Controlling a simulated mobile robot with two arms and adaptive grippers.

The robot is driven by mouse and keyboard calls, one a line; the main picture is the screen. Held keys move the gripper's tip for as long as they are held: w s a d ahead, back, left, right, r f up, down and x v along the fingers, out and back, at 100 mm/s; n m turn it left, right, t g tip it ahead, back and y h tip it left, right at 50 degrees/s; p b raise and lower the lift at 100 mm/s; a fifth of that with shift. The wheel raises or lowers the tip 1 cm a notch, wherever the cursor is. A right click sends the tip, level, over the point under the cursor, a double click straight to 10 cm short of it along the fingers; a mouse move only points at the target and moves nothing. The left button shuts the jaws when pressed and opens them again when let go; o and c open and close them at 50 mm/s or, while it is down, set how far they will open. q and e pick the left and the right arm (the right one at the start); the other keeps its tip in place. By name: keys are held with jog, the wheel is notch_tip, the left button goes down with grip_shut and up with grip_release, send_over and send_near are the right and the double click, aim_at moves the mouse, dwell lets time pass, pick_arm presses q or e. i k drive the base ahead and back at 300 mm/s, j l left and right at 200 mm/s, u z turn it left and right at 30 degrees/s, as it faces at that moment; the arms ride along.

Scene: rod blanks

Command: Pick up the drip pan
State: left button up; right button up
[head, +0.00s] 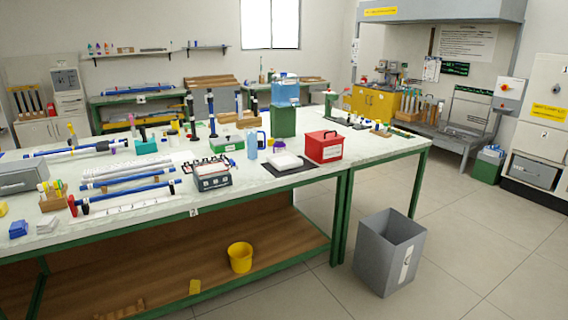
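I cannot tell for certain which thing is the drip pan. A flat dark pan or mat (303,168) lies on the long workbench (150,222), left of the red box (323,146), with a white block or folded cloth (286,162) on it. Another dark flat piece (352,124) lies farther back on the bench, partly covered by small things. A yellow bucket (240,257) stands on the lower shelf. Neither of my grippers shows in the head view.
A grey bin (390,252) stands on the floor at the bench's right end. Blue rods (127,196), a rack of small tools (211,177), bottles and boxes crowd the bench top. The floor (480,250) at the right is clear. A fume hood station (440,140) stands behind.

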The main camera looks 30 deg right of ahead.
aim_at(284, 161)
jog(key=i+l+z, duration=0.15)
jog(key=i+l, duration=0.65)
jog(key=l, duration=0.1)
